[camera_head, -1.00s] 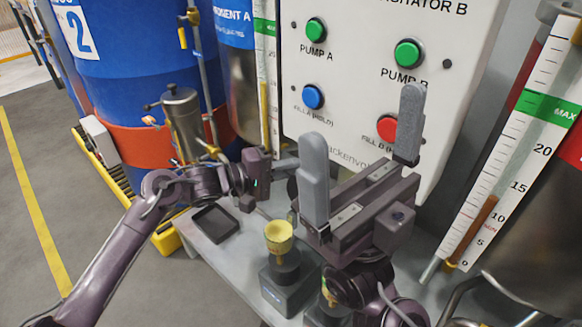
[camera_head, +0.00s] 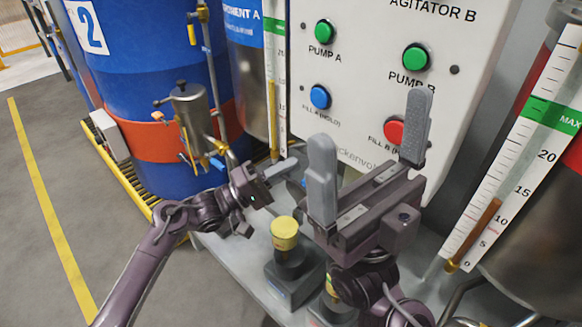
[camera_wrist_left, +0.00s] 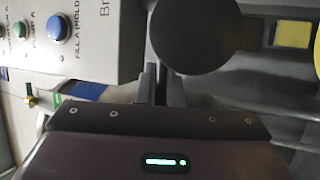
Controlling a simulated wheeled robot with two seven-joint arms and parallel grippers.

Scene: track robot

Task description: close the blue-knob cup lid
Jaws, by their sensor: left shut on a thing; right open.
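My left gripper (camera_head: 288,166) reaches in from the left over the bench, its fingers pointing right, just left of my right gripper's near finger. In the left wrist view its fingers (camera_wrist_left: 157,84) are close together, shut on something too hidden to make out. A dark round disc (camera_wrist_left: 196,34), possibly the cup lid, shows face-on beside the fingertips; I cannot tell whether they touch it. A small blue patch (camera_head: 303,183), possibly the blue knob, shows below the left fingers. The cup itself is not clear. My right gripper (camera_head: 370,118) is open and empty, fingers up.
A yellow-topped piece (camera_head: 285,232) on a dark base stands on the grey bench (camera_head: 243,268), just below the left gripper. The button panel (camera_head: 365,75) rises behind. A steel canister (camera_head: 192,112) stands before the blue drum (camera_head: 120,60) at left.

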